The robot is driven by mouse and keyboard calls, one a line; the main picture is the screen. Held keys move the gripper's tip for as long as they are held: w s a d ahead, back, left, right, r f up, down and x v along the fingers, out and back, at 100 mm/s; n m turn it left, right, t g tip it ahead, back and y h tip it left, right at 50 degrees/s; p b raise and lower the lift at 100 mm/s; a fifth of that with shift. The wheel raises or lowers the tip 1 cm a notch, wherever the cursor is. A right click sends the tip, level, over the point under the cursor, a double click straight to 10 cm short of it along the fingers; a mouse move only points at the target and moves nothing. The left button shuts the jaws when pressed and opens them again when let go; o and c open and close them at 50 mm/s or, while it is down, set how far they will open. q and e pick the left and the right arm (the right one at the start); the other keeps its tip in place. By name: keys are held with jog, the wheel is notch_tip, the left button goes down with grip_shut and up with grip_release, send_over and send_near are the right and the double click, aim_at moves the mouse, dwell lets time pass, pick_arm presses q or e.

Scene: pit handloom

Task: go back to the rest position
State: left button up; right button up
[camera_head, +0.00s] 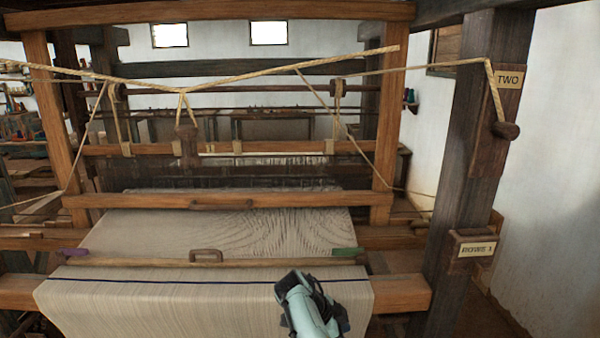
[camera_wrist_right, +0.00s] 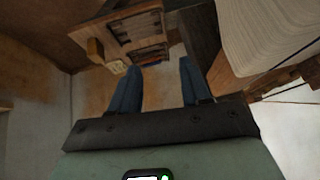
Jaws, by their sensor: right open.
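My right gripper (camera_wrist_right: 158,66) is open in the right wrist view. Its two blue fingers stand apart with nothing between them. A pale green and black part of my arm shows at the bottom of the head view, in front of the woven cloth (camera_head: 150,305); its fingers cannot be made out there. The cloth also shows at the upper right of the right wrist view (camera_wrist_right: 265,35), apart from the fingers. My left gripper is not in view.
The loom's wooden beater (camera_head: 120,200) crosses behind the cloth. A bar with a handle (camera_head: 205,255) lies across it. A dark post (camera_head: 465,150) with signs "TWO" (camera_head: 509,78) and another (camera_head: 477,249) stands right. Ropes (camera_head: 250,73) hang across the top.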

jog(key=s+d+f+n+g+y, duration=0.1)
jog(key=s+d+f+n+y, duration=0.15)
jog(key=f, duration=0.75)
jog(key=s+d+f+n+g+y, duration=0.1)
jog(key=s+d+f+n, duration=0.2)
jog(key=f, duration=0.7)
jog(key=s+d+f+n+g+y, duration=0.15)
jog(key=s+f, duration=0.35)
jog(key=f, duration=0.5)
jog(key=s+f+n+y, duration=0.3)
jog(key=s+f+n, duration=0.1)
jog(key=s+f, duration=0.45)
jog(key=s+a+n+t+y, duration=0.1)
jog(key=s+a, duration=0.1)
jog(key=s, duration=0.5)
jog(key=s+a+n+y, duration=0.1)
jog(key=s+a, duration=0.2)
jog(key=s, duration=0.4)
jog(key=shift+n+t+y, duration=0.3)
jog(key=shift+n+t, duration=0.05)
jog(key=shift+n, duration=0.05)
jog(key=shift+r, duration=0.1)
